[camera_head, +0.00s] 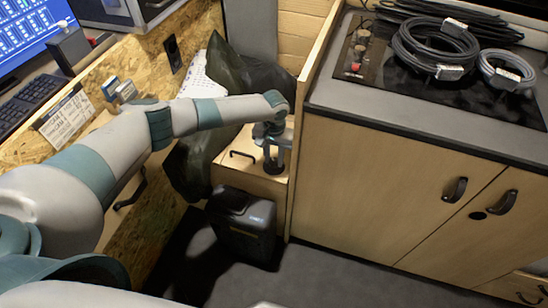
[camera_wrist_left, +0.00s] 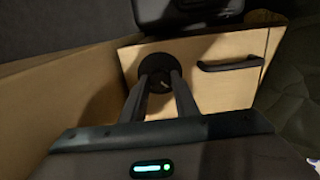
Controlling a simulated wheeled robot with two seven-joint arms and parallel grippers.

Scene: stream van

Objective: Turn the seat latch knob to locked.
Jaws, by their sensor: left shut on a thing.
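The seat latch knob (camera_wrist_left: 157,60) is a round black disc on the light wood panel (camera_wrist_left: 215,88) in the left wrist view. My left gripper (camera_wrist_left: 160,80) is shut on it, with one dark finger on each side of its middle. A small pale mark shows between the fingertips; I cannot tell which position it points to. In the head view my left gripper (camera_head: 273,165) reaches down to the wooden seat box (camera_head: 235,178), and it hides the knob there. My right gripper is not in view.
A black bar handle (camera_wrist_left: 230,64) sits beside the knob. A black case (camera_head: 243,225) stands on the floor against the seat box. A wood cabinet (camera_head: 375,180) rises close on the right, with coiled cables (camera_head: 437,45) on top. Dark fabric (camera_head: 195,160) hangs on the left.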

